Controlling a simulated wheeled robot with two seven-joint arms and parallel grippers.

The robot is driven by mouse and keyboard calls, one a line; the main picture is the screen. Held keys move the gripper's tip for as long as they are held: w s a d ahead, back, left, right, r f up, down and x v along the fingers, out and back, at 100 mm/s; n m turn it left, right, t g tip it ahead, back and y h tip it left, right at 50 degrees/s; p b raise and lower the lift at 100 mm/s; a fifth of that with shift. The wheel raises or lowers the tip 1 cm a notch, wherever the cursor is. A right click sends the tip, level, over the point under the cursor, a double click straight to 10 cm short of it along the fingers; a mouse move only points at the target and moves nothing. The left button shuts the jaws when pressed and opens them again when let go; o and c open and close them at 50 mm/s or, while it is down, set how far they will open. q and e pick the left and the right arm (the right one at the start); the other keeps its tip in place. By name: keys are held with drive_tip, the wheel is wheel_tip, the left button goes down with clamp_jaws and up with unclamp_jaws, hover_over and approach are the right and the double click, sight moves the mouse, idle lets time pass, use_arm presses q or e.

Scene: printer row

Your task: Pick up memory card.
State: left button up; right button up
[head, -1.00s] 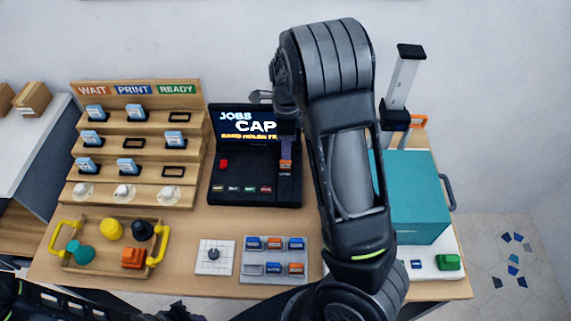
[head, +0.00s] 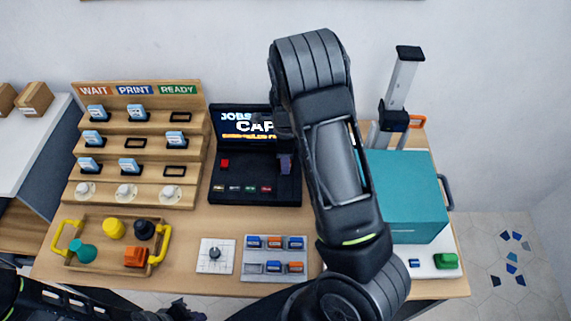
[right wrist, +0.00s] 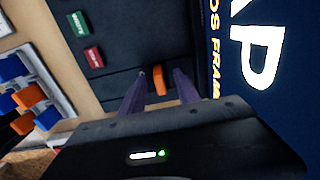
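An orange memory card (right wrist: 158,80) stands in the black console, seen in the right wrist view. My right gripper (right wrist: 158,88) is open around it, one purple finger on each side, with gaps between. In the head view the right gripper (head: 285,163) reaches down over the console's right part and the card is hidden there. More blue and orange cards sit in a grey card tray (head: 249,258). Part of my dark left arm shows at the bottom left of the head view; its fingers are not clear.
The black console (head: 228,186) has a screen (head: 232,120) behind it. A wooden stepped rack (head: 190,150) stands left. A yellow-handled tray (head: 92,262) holds coloured pieces. A white plate with a knob (head: 226,264) is beside the card tray. A teal box (head: 405,190) stands right.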

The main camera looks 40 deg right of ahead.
drive_tip(key=shift+c, duration=0.5)
clamp_jaws()
idle(0.4)
